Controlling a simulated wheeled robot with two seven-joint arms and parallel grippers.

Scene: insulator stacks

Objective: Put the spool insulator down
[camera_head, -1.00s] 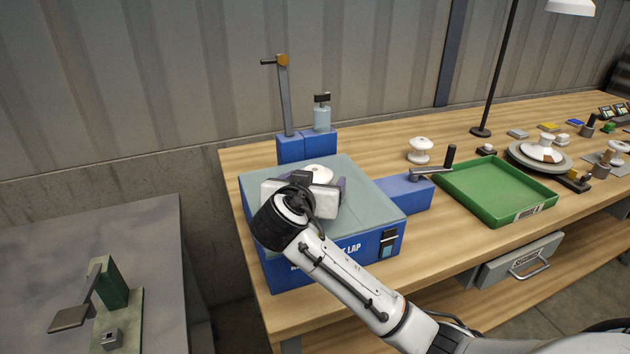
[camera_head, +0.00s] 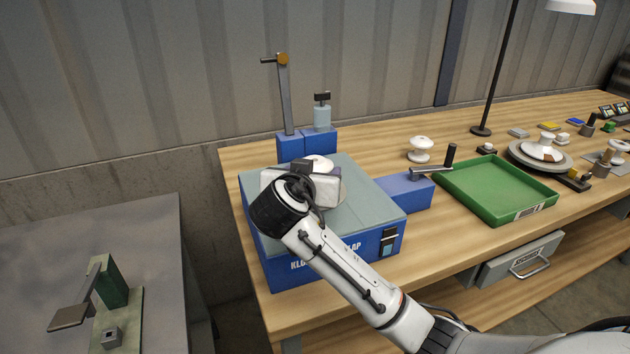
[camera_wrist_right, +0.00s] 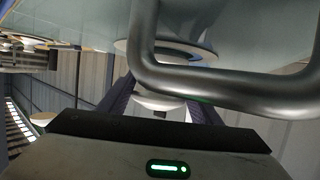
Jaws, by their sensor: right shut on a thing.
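The white spool insulator (camera_head: 319,162) shows only at its top, behind my right wrist, over the blue lap machine (camera_head: 370,246) with its grey-green top. My right gripper (camera_wrist_right: 160,100) is shut on the spool insulator, whose white body (camera_wrist_right: 157,102) sits between the dark fingers in the right wrist view. I cannot tell whether the spool touches the machine top, as my wrist hides its lower part. A second white spool insulator (camera_head: 420,150) stands on the wooden bench behind the green tray. My left gripper is not in view.
The green tray (camera_head: 500,190) is empty, right of the machine. A blue block with a lever (camera_head: 405,191) lies between them. Blue posts (camera_head: 306,147) stand behind the machine. Stacked discs (camera_head: 540,154), small parts and a lamp (camera_head: 483,130) occupy the bench's right side.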

